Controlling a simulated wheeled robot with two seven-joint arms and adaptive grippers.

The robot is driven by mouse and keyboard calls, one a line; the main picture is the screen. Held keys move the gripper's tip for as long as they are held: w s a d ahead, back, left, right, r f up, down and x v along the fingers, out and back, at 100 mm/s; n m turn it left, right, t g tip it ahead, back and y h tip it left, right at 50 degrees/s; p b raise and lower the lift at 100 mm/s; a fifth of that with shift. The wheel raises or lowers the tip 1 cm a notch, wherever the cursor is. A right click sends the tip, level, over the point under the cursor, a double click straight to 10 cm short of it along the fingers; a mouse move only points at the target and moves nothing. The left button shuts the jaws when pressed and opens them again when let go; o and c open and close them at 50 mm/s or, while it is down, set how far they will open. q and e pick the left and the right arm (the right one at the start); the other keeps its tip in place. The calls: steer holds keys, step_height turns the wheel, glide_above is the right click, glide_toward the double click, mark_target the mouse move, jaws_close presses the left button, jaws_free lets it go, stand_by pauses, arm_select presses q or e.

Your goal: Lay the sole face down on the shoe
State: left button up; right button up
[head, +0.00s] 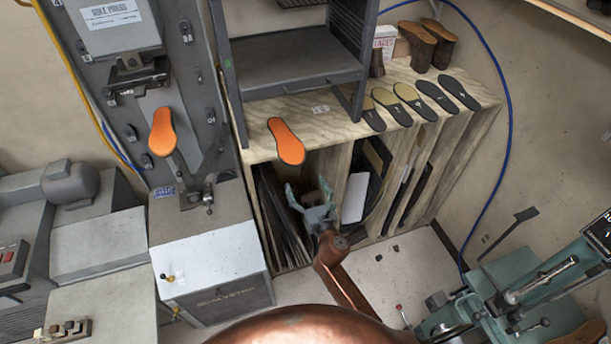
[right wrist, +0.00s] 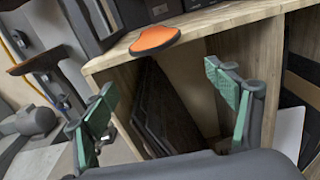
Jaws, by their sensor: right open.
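One orange sole (head: 286,141) with a dark rim lies flat on the wooden bench top and sticks out past its front edge. It also shows in the right wrist view (right wrist: 155,38), orange face up. The shoe (head: 162,132) appears to be the orange-bottomed form on the grey machine's post, to the left of the sole; the right wrist view shows its brown side (right wrist: 35,60). My right gripper (head: 308,188) is open and empty, in front of the bench and apart from the sole. Its two green-padded fingers (right wrist: 160,82) are spread below the sole. My left gripper is not in view.
A row of several dark and tan soles (head: 412,101) lies on the bench (head: 325,128) to the right. A grey rack (head: 290,68) stands behind the orange sole. Upright sheets fill the cubbies below. A green machine (head: 510,290) stands at lower right.

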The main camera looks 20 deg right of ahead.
mark_target(296, 161)
steer(key=shift+n, duration=0.3)
steer(key=shift+w+a+r+b, duration=0.1)
steer(key=shift+w+r+b, duration=0.3)
steer(key=shift+w, duration=1.25)
steer(key=shift+w+a+r+b, duration=0.1)
steer(key=shift+w+r+b, duration=0.25)
steer(key=shift+w, duration=1.35)
steer(key=shift+w+a+r+b, duration=0.1)
steer(key=shift+w+r+b, duration=0.25)
steer(key=shift+w, duration=1.3)
steer(key=shift+f, duration=0.1)
steer(key=shift+c, duration=0.2)
steer(key=c, duration=1.6)
steer(key=shift+o, duration=0.2)
steer(key=shift+r+p, duration=0.55)
steer(key=shift+r, duration=0.15)
